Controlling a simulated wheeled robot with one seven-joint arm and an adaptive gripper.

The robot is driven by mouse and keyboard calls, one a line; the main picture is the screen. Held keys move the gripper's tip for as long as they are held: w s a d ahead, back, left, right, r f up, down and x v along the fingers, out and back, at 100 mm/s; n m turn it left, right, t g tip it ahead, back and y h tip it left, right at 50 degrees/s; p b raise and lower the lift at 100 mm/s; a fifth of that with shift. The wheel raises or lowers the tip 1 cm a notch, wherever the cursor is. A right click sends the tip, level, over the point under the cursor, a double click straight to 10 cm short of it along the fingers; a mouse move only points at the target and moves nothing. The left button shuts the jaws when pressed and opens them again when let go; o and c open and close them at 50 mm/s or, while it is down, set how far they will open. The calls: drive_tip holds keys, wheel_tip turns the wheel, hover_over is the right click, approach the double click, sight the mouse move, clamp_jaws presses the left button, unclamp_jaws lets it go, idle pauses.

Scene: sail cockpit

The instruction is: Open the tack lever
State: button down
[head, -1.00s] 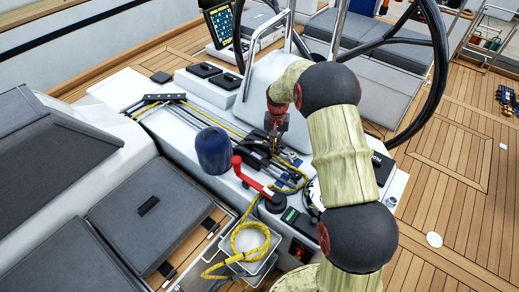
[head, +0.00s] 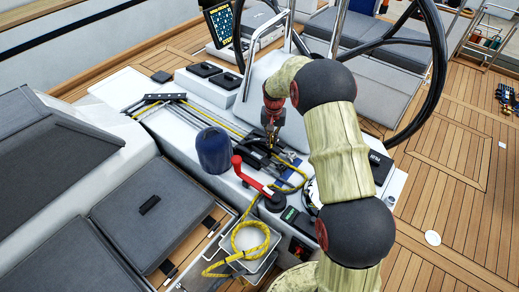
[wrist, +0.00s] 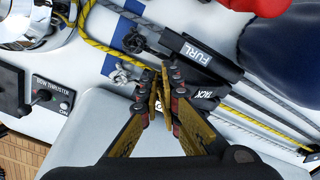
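The tack lever (wrist: 200,94), black with a white TACK label, lies in the middle of the wrist view, partly hidden behind my fingers. My gripper (wrist: 160,80) is over its left part, with the fingertips drawn together. I cannot tell whether they touch the lever, and no lever part shows clearly between them. The black FURL lever (wrist: 198,52) lies just beyond it. In the head view my gripper (head: 271,142) points down over the black clutch bank (head: 259,155), where the tack lever is too small to make out.
A red winch handle (head: 250,177) and a blue-covered winch (head: 213,150) stand close to the left of my gripper. A yellow rope (head: 240,250) runs to a bin. A bow thruster panel (wrist: 38,98) and chrome winch (wrist: 30,22) lie left in the wrist view.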

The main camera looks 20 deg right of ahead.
drive_tip(key=shift+a+f, duration=0.15)
drive_tip(key=shift+a, duration=0.1)
drive_tip(key=shift+w+a+r+p, duration=0.45)
drive_tip(key=shift+w+r+p, duration=0.05)
drive_tip(key=shift+r, duration=0.05)
